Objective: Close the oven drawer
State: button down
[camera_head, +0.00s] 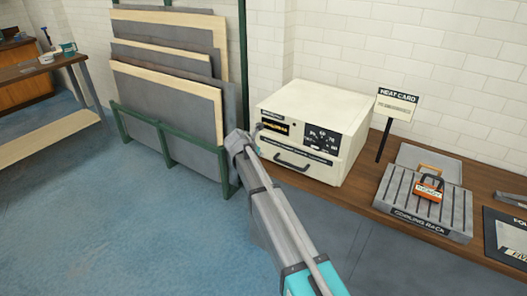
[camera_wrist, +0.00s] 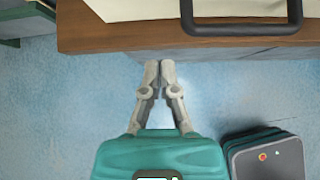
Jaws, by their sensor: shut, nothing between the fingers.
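The cream oven (camera_head: 345,120) sits on the wooden bench in the head view. Its drawer front (camera_head: 318,171), with a dark bar handle (camera_head: 292,160), is at the bottom of its face; it looks flush or nearly so, but I cannot tell exactly. In the wrist view the dark handle (camera_wrist: 241,27) stands at the top, above the bench edge. My gripper (camera_wrist: 160,66) is shut and empty, its fingertips together just short of the bench edge, left of the handle and apart from it. In the head view my arm hides part of the area left of the oven.
A green rack (camera_head: 165,148) of boards stands left. Blue floor (camera_head: 110,225) is open in front.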

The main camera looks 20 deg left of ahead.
jog(key=shift+p+v, duration=1.1)
jog(key=shift+v, duration=1)
jog(key=s+d+f+m+g+h, duration=0.15)
jog(key=d+m, duration=0.65)
jog(key=d, duration=0.8)
jog(key=s+d+f+m+g+y, duration=0.1)
jog(key=s+d+f+m+g, duration=0.15)
jog(key=d+m, duration=0.95)
jog(key=s+d+m+g+y, duration=0.1)
jog(key=s+d+m+g, duration=0.1)
jog(key=s+d+m, duration=0.5)
jog(key=s+d+m+g+y+p, duration=0.1)
jog(key=s+d+m+g, duration=0.1)
jog(key=s+d+m, duration=0.4)
jog(key=s+d, duration=0.5)
jog(key=d, duration=0.7)
jog(key=shift+m+g, duration=0.4)
